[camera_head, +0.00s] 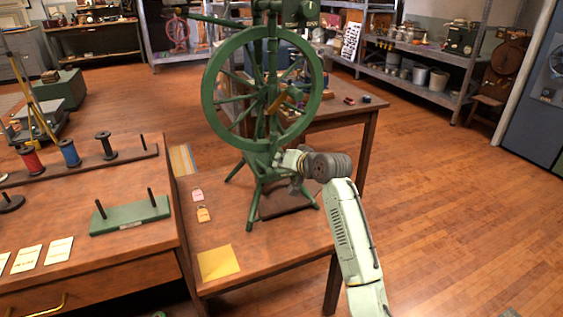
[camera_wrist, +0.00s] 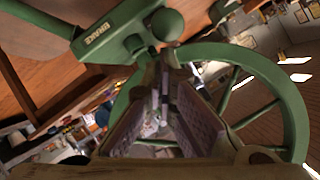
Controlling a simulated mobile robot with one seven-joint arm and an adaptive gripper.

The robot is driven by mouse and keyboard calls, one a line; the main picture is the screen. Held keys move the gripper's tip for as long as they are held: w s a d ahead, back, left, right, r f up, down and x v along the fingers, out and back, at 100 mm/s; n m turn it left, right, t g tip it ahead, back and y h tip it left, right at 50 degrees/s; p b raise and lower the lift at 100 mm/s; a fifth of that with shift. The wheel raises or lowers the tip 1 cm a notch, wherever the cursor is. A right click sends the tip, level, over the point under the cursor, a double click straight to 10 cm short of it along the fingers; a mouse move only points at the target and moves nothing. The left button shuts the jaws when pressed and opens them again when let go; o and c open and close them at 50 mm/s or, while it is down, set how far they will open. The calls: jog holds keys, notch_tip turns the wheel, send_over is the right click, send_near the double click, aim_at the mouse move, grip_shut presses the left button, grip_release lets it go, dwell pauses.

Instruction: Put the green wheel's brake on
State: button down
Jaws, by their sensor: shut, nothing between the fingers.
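The green spinning wheel (camera_head: 212,83) stands upright on its legs on a small wooden table (camera_head: 245,275). In the wrist view its green rim (camera_wrist: 297,115) fills the right side. A green bar with a label reading BRAKE (camera_wrist: 97,39) runs across the upper left there, with a round green knob (camera_wrist: 168,24) near its end. My gripper (camera_head: 283,163) is at the lower right of the wheel in the head view. In the wrist view its fingers (camera_wrist: 166,85) are shut and empty, just below the knob; whether they touch it I cannot tell.
A wooden bench (camera_head: 60,205) with spools and a green peg stand (camera_head: 130,217) is at left. Another table is behind the wheel. Open floor (camera_head: 460,200) is at right.

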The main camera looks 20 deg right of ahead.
jog(key=f+t+b, duration=0.1)
jog(key=b, duration=0.3)
jog(key=s+f+t+b, duration=0.1)
jog(key=f+t+b, duration=0.1)
jog(key=b, duration=0.2)
jog(key=f+t+y+b, duration=0.1)
jog(key=t+b, duration=0.1)
jog(key=b, duration=0.2)
jog(key=shift+s+f+n, duration=0.15)
jog(key=shift+s+n, duration=0.15)
